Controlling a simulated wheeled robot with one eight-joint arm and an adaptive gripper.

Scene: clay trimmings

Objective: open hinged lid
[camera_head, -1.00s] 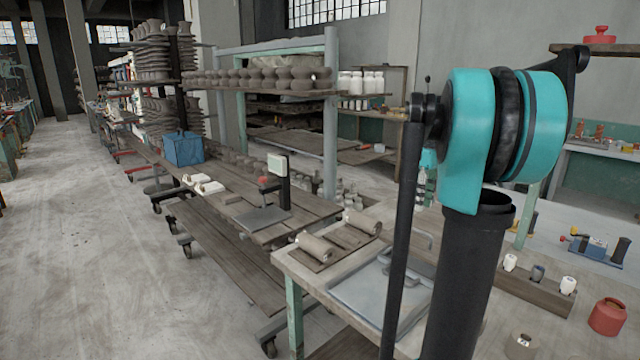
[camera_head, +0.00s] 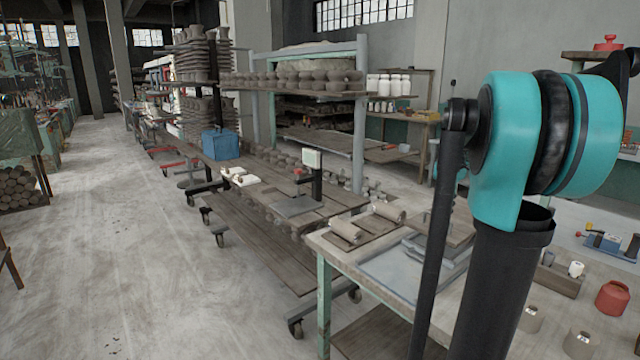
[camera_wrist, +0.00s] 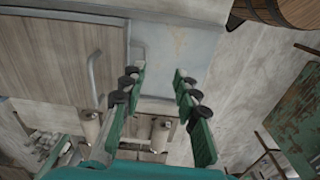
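A flat grey panel with a raised rim (camera_head: 390,272), which may be the hinged lid, lies on the worktable. My black arm column hides part of it, and I cannot make out its hinge. My gripper (camera_wrist: 159,72) shows in the wrist view with two green fingers and black pads, spread apart with nothing between them. A grey bar handle (camera_wrist: 94,75) stands on a wood-grained panel (camera_wrist: 55,55) left of the fingers. A pale grey-blue surface (camera_wrist: 170,45) lies beyond the fingertips. The gripper is out of sight in the head view.
A red jar (camera_head: 613,298) is at the right. A wooden barrel (camera_wrist: 285,12) shows in the wrist view.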

